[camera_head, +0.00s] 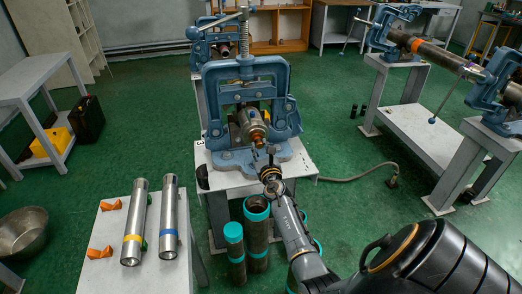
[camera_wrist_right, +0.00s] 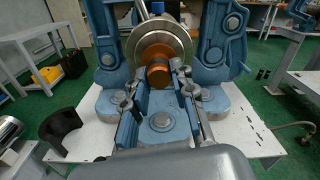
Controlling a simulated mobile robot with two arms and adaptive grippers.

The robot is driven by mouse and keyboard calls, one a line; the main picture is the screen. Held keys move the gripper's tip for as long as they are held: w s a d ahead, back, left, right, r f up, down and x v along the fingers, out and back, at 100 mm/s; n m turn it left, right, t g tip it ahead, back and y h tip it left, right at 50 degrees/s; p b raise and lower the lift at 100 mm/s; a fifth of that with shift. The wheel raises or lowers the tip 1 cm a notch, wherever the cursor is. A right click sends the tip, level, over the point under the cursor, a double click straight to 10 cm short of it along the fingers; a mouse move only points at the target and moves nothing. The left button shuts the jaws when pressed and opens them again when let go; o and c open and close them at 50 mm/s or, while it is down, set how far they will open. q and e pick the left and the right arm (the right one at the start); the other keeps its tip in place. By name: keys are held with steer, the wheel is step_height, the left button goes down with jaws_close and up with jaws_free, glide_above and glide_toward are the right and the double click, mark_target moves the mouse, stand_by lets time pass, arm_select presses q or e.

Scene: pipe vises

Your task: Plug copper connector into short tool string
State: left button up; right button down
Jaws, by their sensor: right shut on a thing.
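The short tool string (camera_head: 246,118) is a silver cylinder clamped in the blue pipe vise (camera_head: 287,104). In the right wrist view its round metal end (camera_wrist_right: 178,43) faces me. The copper connector (camera_head: 257,136) is at that end, and it also shows in the right wrist view (camera_wrist_right: 158,77), low on the round face. My right gripper (camera_head: 262,154) is shut on the connector, with its fingers (camera_wrist_right: 155,88) on either side of it. Whether the connector sits inside the tool string or only against it, I cannot tell. My left gripper is not in view.
A white table (camera_head: 97,225) at front left holds two silver cylinders (camera_head: 135,222) and orange pieces (camera_head: 99,253). Teal-ended pipes (camera_head: 257,232) stand below the vise. More vises on stands (camera_head: 387,38) are at right. Green floor is free between them.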

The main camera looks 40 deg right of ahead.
steer(key=shift+w+d+r, duration=0.15)
steer(key=shift+w+d, duration=0.05)
steer(key=shift+w, duration=0.15)
steer(key=c, duration=1)
jaws_free()
steer(key=shift+w, duration=0.1)
steer(key=shift+s+a+f, duration=0.2)
steer(key=shift+s+a, duration=0.15)
steer(key=shift+s, duration=0.15)
steer(key=v, duration=1.1)
steer(key=shift+d+r, duration=0.15)
steer(key=shift+r, duration=0.05)
